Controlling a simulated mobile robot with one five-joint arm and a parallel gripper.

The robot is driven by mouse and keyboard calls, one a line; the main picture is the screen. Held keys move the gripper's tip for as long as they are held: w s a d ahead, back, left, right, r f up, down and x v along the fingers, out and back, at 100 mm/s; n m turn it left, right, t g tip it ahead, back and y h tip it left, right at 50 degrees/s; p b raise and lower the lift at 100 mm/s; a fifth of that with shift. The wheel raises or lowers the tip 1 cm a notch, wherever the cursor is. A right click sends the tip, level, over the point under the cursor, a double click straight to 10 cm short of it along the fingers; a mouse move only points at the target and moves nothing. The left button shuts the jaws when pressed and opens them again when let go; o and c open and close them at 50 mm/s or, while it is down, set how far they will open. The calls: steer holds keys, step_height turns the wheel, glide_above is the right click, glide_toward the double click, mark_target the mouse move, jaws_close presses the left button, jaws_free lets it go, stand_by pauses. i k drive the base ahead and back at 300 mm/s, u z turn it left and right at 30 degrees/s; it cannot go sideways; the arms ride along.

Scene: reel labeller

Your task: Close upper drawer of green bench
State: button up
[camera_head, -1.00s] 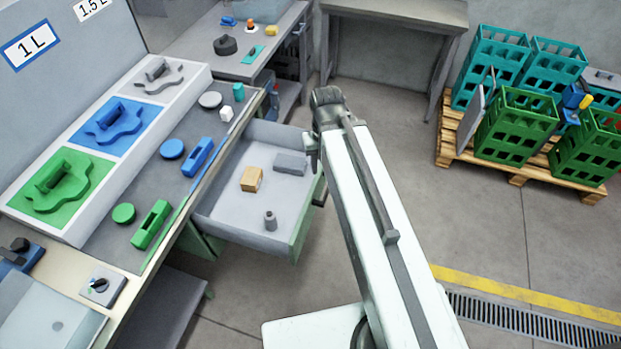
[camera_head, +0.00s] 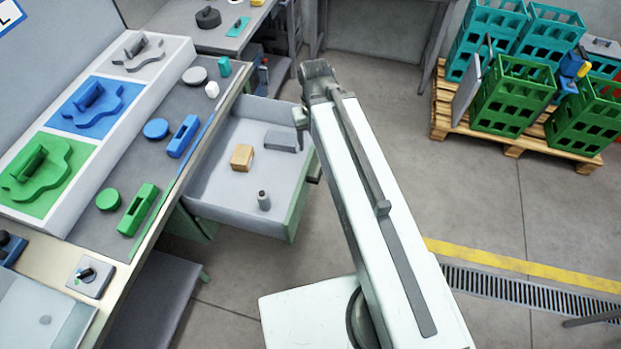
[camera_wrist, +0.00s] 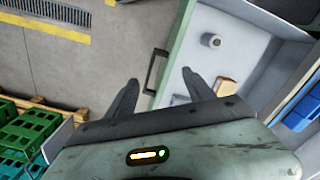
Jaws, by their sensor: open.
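The upper drawer (camera_head: 230,212) of the green bench (camera_head: 147,232) stands pulled out, with its grey inside showing. In it lie a tan block (camera_head: 242,157), a grey block (camera_head: 280,141) and a small grey cylinder (camera_head: 264,200). In the wrist view the drawer (camera_wrist: 222,63) has a green front with a dark bar handle (camera_wrist: 155,72). My gripper (camera_wrist: 160,88) is open, its two dark fingers on either side of the drawer front near the handle. Whether a finger touches is unclear. In the head view my arm hides the gripper.
The bench top holds green, blue and grey parts beside a white tray (camera_head: 64,220). At the right, green and teal crates (camera_head: 512,95) stand on a wooden pallet (camera_head: 470,130). A grey table (camera_head: 385,15) stands behind.

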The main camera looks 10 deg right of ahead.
mark_target(215, 191)
steer(key=u, duration=1.3)
steer(key=k, duration=1.45)
steer(key=z, duration=0.5)
steer(key=i, duration=1)
